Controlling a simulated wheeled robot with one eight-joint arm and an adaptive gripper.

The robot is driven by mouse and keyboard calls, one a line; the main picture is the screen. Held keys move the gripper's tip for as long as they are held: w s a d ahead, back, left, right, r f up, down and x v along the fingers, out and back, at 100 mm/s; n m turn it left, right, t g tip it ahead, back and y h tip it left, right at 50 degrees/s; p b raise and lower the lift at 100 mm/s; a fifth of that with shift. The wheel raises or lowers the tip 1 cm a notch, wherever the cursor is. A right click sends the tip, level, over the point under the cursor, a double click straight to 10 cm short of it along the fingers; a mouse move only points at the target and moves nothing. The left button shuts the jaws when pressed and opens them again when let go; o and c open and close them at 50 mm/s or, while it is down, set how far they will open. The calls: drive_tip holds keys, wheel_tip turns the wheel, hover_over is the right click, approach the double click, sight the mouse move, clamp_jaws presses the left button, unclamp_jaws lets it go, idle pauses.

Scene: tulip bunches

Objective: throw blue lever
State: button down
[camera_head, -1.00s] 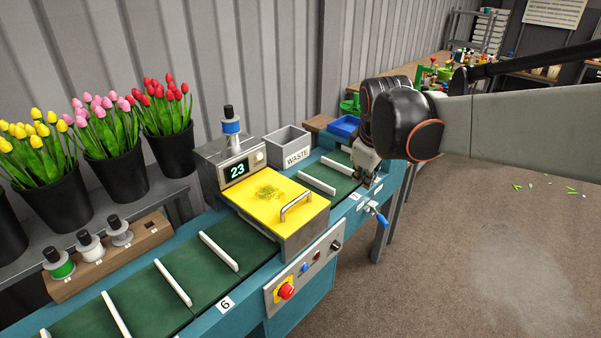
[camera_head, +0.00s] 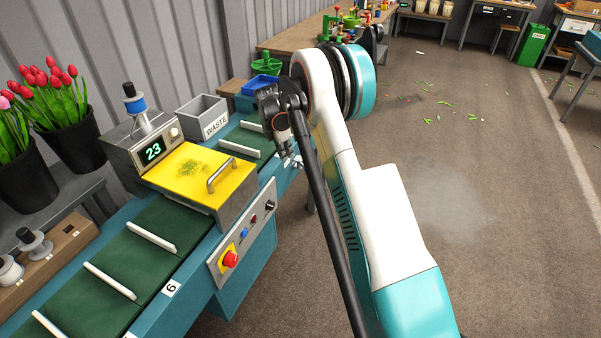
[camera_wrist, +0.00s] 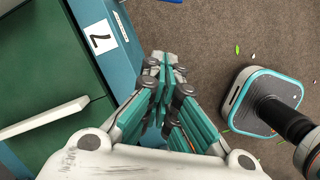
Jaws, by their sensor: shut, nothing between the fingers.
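The blue lever is mostly hidden behind my arm in the head view; a pale metal part (camera_head: 297,161) at the conveyor's side edge may be its mount. In the wrist view a small blue piece (camera_wrist: 172,1) shows at the top edge, just beyond the fingertips, and may be the lever's handle. My gripper (camera_wrist: 164,60) is shut and empty, beside the teal conveyor frame. In the head view my gripper (camera_head: 287,150) hangs at the far end of the conveyor's side. Whether it touches the lever cannot be told.
The green conveyor belt (camera_head: 138,262) has white dividers. A yellow-topped machine (camera_head: 190,180) reads 23. A control panel (camera_head: 241,235) carries a red button (camera_head: 230,259). A grey waste bin (camera_head: 203,117) and a blue bin (camera_head: 264,84) stand behind. Floor at right is open.

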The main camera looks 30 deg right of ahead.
sight(308, 169)
drive_tip(key=w+d+f+b, duration=0.1)
drive_tip(key=d+f+b, duration=0.4)
drive_tip(key=f, duration=0.8)
drive_tip(key=shift+w+d+f+n, duration=0.2)
drive_tip(key=shift+d+n, duration=0.2)
drive_tip(key=shift+d, duration=0.6)
drive_tip(key=shift+d, duration=0.1)
